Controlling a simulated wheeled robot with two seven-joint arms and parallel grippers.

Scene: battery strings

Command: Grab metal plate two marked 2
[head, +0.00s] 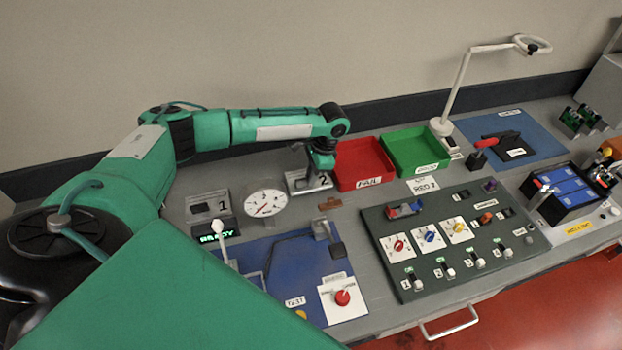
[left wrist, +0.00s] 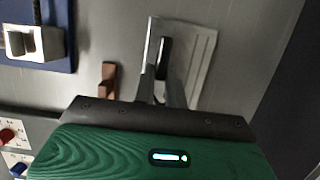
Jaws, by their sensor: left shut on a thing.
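A grey metal plate (head: 297,182) lies flat on the bench just left of the red tray. My left gripper (head: 319,178) points down over its right part and is shut on it; the plate's mark is partly hidden and I cannot read it surely. A second grey plate (head: 207,205), marked 1, lies further left. My right gripper is not in view.
The red FAIL tray (head: 362,183) and a green tray (head: 416,168) stand right of the gripper. A round dial (head: 265,203) and a small brown block (head: 330,203) are close by. A switch panel (head: 452,267) fills the front right.

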